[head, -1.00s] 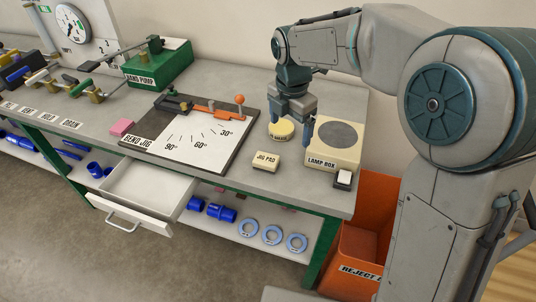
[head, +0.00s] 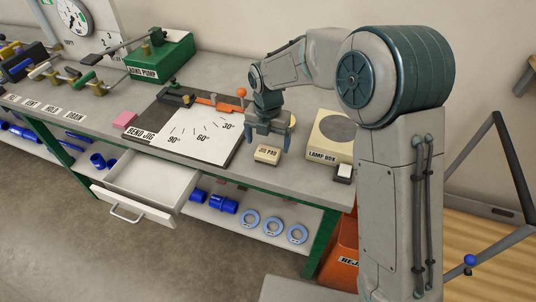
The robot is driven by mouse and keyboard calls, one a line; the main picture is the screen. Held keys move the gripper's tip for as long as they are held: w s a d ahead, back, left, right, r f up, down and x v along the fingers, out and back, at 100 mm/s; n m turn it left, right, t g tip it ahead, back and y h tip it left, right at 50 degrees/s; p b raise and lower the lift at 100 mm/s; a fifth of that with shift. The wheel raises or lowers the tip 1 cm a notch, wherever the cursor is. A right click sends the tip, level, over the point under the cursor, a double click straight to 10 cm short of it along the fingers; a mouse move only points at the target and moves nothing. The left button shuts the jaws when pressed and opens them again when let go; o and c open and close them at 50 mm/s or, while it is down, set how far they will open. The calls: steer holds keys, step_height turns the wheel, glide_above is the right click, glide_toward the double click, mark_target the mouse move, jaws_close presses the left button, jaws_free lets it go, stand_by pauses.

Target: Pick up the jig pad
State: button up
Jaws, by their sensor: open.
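The jig pad (head: 267,155) is a small cream block with its name on top. It lies flat on the grey bench near the front edge, right of the bend jig board. My gripper (head: 268,147) points down over it, with its fingers spread at the pad's far side. The gripper is open and empty. I cannot tell how far the fingertips are above the bench. A round yellow disc behind the gripper is partly hidden.
The bend jig (head: 205,134) lies to the left with its orange arm and knob. The lamp box (head: 331,137) and a small white-topped block (head: 344,171) stand to the right. An open drawer (head: 155,178) juts out below the bench. An orange reject bin (head: 344,262) is below right.

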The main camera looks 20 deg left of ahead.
mark_target(267, 152)
step_height(267, 152, down, 5)
steer(key=shift+s+r+p, duration=0.1)
steer(key=shift+s+p, duration=0.05)
steer(key=shift+p, duration=0.4)
steer(key=c, duration=1.1)
steer(key=shift+o, duration=0.2)
steer(key=shift+r, duration=0.1)
steer(key=shift+r, duration=0.25)
steer(key=r, duration=0.2)
steer(key=s+r+b, duration=0.1)
steer(key=r, duration=0.1)
steer(key=s+r+b, duration=0.2)
steer(key=s+r, duration=0.4)
steer(key=s, duration=0.4)
steer(key=shift+s+a, duration=0.3)
steer(key=shift+s, duration=0.05)
steer(key=shift+o, duration=0.5)
steer(key=shift+r, duration=0.1)
